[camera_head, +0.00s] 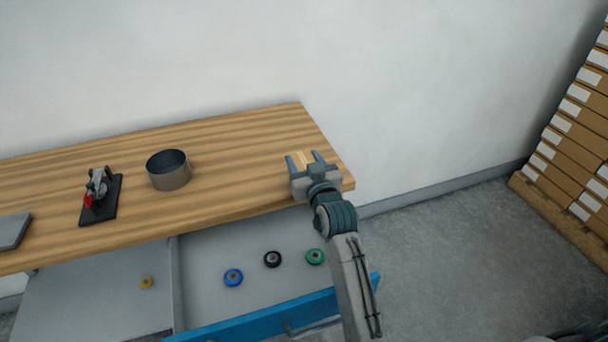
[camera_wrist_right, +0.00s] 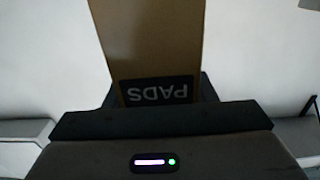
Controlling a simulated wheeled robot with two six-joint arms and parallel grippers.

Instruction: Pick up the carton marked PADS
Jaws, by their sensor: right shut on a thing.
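The carton marked PADS (camera_wrist_right: 148,40) is brown, with a dark label whose white letters appear upside down in the right wrist view. In the head view the carton (camera_head: 301,159) is a small tan shape near the right end of the wooden tabletop, partly hidden by my gripper. My right gripper (camera_head: 303,155) is shut on the carton, one finger on each side of it. I cannot tell whether the carton touches the tabletop. My left gripper is not in view.
On the wooden tabletop (camera_head: 240,145) stand a round metal tin (camera_head: 170,177) and a black-based clamp (camera_head: 101,199). Below, an open blue-fronted drawer (camera_head: 270,315) holds several small rolls. Stacked boxes (camera_head: 573,150) stand at far right.

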